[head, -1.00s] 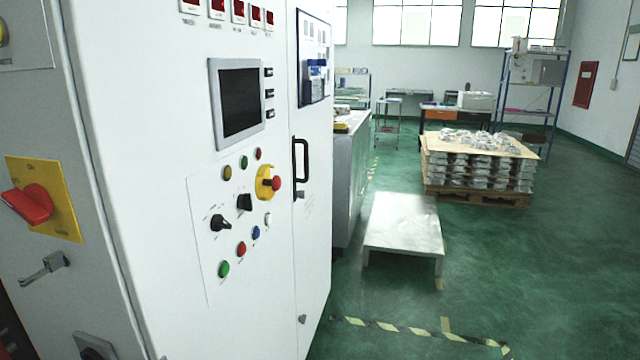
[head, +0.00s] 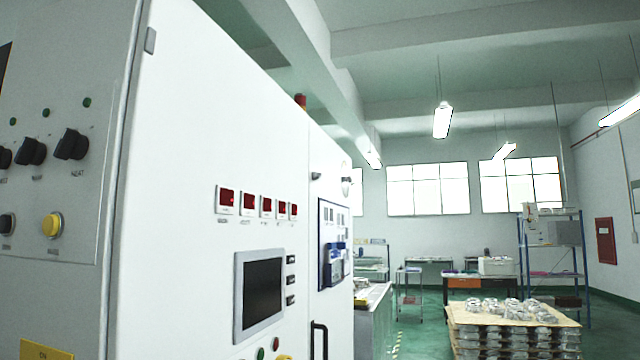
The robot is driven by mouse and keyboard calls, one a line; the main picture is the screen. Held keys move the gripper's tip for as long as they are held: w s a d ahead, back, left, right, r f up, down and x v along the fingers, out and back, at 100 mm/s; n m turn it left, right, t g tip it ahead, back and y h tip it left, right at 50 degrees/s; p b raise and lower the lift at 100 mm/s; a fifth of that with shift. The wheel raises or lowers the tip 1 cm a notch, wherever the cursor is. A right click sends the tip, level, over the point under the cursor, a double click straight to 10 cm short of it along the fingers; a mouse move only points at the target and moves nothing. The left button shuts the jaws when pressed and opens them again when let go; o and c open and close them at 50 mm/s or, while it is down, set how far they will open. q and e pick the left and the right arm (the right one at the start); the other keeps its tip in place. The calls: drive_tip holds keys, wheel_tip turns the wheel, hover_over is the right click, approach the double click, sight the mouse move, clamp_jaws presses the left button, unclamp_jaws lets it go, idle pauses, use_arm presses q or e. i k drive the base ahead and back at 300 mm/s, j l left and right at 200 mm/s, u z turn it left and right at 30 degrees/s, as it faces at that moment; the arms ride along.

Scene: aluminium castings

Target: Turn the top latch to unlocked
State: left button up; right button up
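A small dark latch-like fitting (head: 316,176) sits high on the right-hand door of the white control cabinet (head: 200,200), above the blue-framed board. It looks like the top latch, but it is too small to tell how it is turned. A black door handle (head: 318,338) shows lower on the cabinet, cut off by the bottom edge. A grey hinge-like piece (head: 151,40) is at the cabinet's upper left edge. Neither of my grippers is in view.
The cabinet front carries a dark screen (head: 262,295) and red displays (head: 258,203). Its left side has black knobs (head: 70,144) and a yellow button (head: 51,224). A pallet of castings (head: 515,330) stands at right, with shelving (head: 552,250) behind. Green floor shows between.

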sight(315, 176)
drive_tip(key=u, duration=0.3)
drive_tip(key=i+l+u, duration=0.15)
drive_tip(key=u, duration=0.2)
drive_tip(key=i+l+u, duration=0.15)
drive_tip(key=u, duration=0.2)
drive_tip(key=i+l+u, duration=0.1)
drive_tip(key=l+u, duration=0.15)
drive_tip(key=u, duration=0.15)
